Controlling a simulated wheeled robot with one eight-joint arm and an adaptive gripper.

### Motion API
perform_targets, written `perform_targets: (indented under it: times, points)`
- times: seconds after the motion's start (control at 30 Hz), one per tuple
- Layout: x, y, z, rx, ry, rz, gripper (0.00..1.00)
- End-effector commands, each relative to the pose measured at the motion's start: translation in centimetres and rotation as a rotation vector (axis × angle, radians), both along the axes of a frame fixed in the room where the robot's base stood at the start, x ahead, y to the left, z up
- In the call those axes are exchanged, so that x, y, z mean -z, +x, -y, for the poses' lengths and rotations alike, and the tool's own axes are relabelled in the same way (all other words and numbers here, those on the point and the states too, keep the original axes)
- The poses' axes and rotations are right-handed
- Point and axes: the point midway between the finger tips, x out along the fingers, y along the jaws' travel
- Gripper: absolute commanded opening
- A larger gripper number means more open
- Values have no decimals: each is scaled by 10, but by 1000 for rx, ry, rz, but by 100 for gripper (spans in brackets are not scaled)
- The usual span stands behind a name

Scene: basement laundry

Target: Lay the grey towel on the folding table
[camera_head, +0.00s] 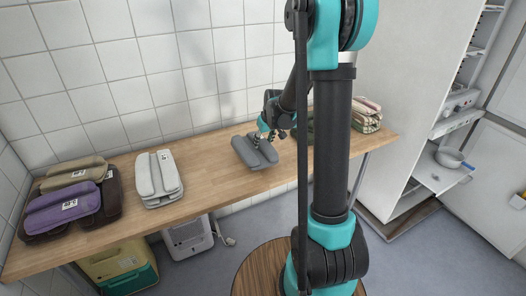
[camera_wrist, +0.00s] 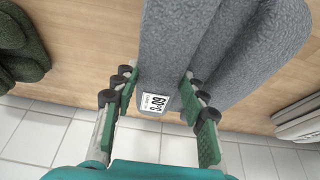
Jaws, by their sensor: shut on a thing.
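The grey towel (camera_head: 254,152) is a folded, two-lobed bundle at the middle of the wooden folding table (camera_head: 215,172). My gripper (camera_head: 265,133) reaches it from behind and is shut on its rear end. In the wrist view the grey towel (camera_wrist: 180,45) lies between the two green-padded fingers of my gripper (camera_wrist: 158,80), with a white printed label facing me. The towel is at or very near the tabletop; I cannot tell whether it touches.
Purple towel (camera_head: 62,208) on a dark stack at left; pale towels (camera_head: 157,180) left of the grey one. A dark green towel (camera_head: 305,128) is partly hidden by my arm; striped towels (camera_head: 367,115) lie at right. Bare wood surrounds the grey towel's front.

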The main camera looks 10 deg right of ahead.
Motion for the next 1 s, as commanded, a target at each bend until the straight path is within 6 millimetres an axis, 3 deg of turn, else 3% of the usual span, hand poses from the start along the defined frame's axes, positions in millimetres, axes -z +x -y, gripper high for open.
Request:
perform_targets:
  times: [0.43, 0.87, 0.9, 1.0]
  points:
    - [45, 0, 0, 0, 0, 0, 0]
    - [51, 0, 0, 0, 0, 0, 0]
    - [50, 0, 0, 0, 0, 0, 47]
    - [50, 0, 0, 0, 0, 0, 60]
